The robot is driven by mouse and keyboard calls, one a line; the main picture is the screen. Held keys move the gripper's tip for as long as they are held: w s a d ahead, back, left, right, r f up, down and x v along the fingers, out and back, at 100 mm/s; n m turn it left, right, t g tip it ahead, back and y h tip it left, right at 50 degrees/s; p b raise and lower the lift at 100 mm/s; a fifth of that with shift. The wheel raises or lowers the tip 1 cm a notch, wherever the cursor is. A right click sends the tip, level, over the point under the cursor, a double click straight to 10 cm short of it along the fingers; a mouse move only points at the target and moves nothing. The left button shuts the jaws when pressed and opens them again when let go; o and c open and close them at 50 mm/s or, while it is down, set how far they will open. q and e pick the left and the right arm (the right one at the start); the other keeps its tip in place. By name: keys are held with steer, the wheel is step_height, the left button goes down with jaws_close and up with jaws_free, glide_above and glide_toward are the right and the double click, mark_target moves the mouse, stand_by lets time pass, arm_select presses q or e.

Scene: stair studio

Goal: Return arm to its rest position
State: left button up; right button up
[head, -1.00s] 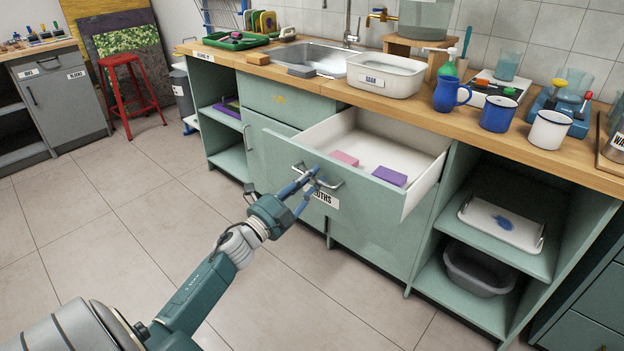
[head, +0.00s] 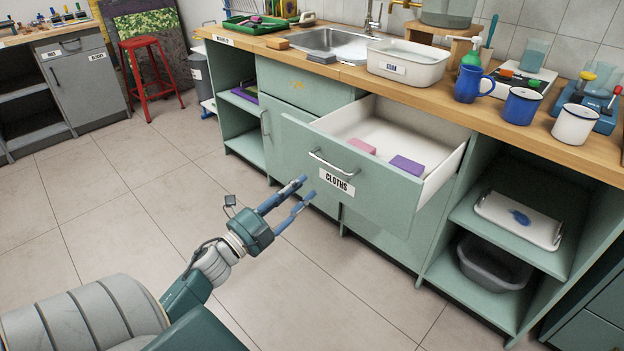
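My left gripper (head: 298,198) is open and empty, its two blue fingers apart. It is in front of the open drawer (head: 378,198) labelled CLOTHS, short of the metal handle (head: 330,165) and apart from it. The drawer holds a pink block-like item (head: 362,146) and a purple one (head: 406,165). My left arm comes in from the lower left. My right gripper is not in the picture.
The wooden counter (head: 440,103) carries a white basin (head: 408,63), a blue jug (head: 467,85) and mugs. Open shelves to the right hold a white tray (head: 518,220) and a grey tub (head: 493,265). A red stool (head: 150,75) stands back left. The tiled floor (head: 110,205) is clear.

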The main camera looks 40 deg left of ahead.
arm_select(q)
steer(key=shift+s, duration=0.55)
steer(key=shift+f, duration=0.15)
